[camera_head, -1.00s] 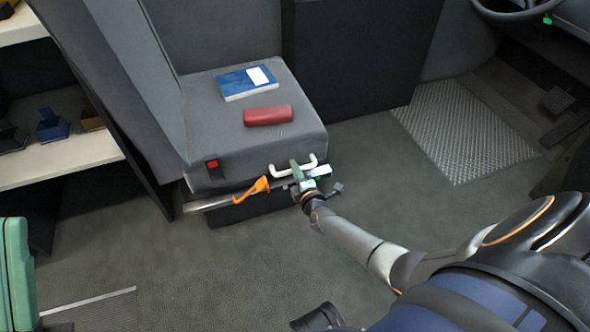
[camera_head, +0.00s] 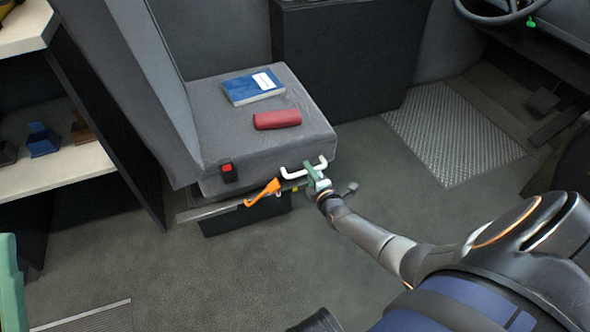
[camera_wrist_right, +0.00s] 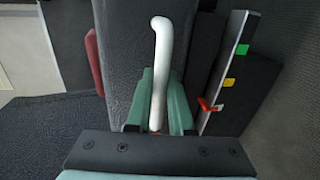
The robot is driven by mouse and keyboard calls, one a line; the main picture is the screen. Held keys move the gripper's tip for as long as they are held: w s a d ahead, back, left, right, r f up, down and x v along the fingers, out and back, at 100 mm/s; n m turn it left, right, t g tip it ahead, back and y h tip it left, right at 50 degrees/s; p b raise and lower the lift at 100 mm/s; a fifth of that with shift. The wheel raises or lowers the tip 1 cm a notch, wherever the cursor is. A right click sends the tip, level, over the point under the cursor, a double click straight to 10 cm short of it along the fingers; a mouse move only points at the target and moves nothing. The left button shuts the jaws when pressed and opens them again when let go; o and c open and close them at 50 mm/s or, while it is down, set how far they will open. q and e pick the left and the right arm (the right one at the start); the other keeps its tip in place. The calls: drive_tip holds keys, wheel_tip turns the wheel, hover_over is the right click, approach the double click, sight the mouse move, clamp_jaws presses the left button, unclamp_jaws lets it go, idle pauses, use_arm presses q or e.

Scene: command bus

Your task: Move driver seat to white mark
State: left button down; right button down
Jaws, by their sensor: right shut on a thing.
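The grey driver seat (camera_head: 255,143) stands on a low rail (camera_head: 215,212) over a dark base. My right gripper (camera_head: 318,178) is shut on the white handle (camera_head: 300,168) at the seat's front edge. The handle also shows between the green fingers in the right wrist view (camera_wrist_right: 160,70). In that view the metal rail (camera_wrist_right: 225,65) carries a green mark (camera_wrist_right: 241,50) and a yellow mark (camera_wrist_right: 229,82). A red pointer (camera_wrist_right: 208,105) lies across the rail beyond the yellow mark, beside a small pale patch that may be the white mark.
A blue book (camera_head: 253,88) and a red case (camera_head: 277,119) lie on the seat. An orange lever (camera_head: 262,192) sticks out at its side. Shelves (camera_head: 70,160) stand left, a black cabinet (camera_head: 335,65) behind. Open floor lies around a metal floor plate (camera_head: 450,135) at right.

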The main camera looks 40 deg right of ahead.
drive_tip(key=shift+a+f, duration=0.1)
drive_tip(key=shift+a, duration=0.2)
use_arm(q)
drive_tip(key=shift+a, duration=0.1)
use_arm(e)
drive_tip(key=c, duration=1.1)
unclamp_jaws()
drive_tip(key=shift+a, duration=0.15)
use_arm(q)
drive_tip(key=shift+r, duration=0.2)
